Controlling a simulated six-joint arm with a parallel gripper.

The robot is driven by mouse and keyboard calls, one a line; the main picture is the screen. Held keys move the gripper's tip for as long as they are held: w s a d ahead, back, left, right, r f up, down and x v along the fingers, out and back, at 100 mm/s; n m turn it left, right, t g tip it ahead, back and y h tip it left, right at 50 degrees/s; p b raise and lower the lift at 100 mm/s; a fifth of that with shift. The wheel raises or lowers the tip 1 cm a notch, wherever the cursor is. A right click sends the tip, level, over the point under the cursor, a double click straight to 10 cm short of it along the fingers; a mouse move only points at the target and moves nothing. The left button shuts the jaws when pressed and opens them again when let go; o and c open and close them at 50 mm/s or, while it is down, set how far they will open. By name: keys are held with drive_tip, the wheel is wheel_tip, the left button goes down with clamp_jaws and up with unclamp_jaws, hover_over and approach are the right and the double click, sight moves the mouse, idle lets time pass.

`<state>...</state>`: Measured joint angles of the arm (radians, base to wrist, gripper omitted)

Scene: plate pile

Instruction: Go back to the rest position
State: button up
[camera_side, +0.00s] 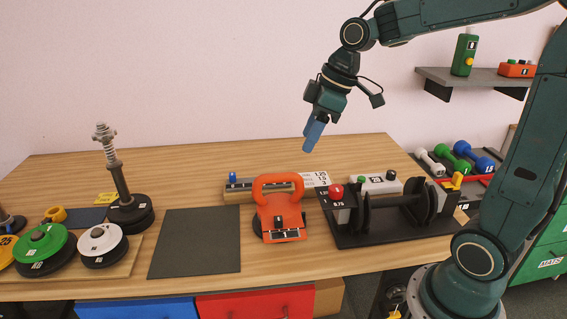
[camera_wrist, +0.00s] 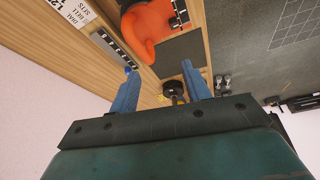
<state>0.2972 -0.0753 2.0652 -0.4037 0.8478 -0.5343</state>
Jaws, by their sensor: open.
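My gripper (camera_side: 309,140) hangs in the air above the back of the wooden table (camera_side: 330,150), pointing down and slightly left. Its blue fingers show apart in the wrist view (camera_wrist: 163,90), with nothing between them. In the side view it is well above the orange kettlebell-shaped object (camera_side: 279,190) and touches nothing. The orange object also shows at the top of the wrist view (camera_wrist: 148,22).
A black rack with a dumbbell (camera_side: 395,218) stands at the table's right. A dark mat (camera_side: 196,243) lies bare in the middle. A post on black plates (camera_side: 120,180) and coloured plates (camera_side: 40,243) stand left. A wall shelf (camera_side: 470,78) is at upper right.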

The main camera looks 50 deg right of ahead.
drive_tip(key=s+a+m+t+h, duration=0.2)
drive_tip(key=s+m, duration=0.4)
drive_tip(key=s, duration=1.1)
drive_tip(key=shift+s+a+m, duration=0.2)
drive_tip(key=shift+a+m, duration=0.1)
drive_tip(key=shift+a, duration=0.1)
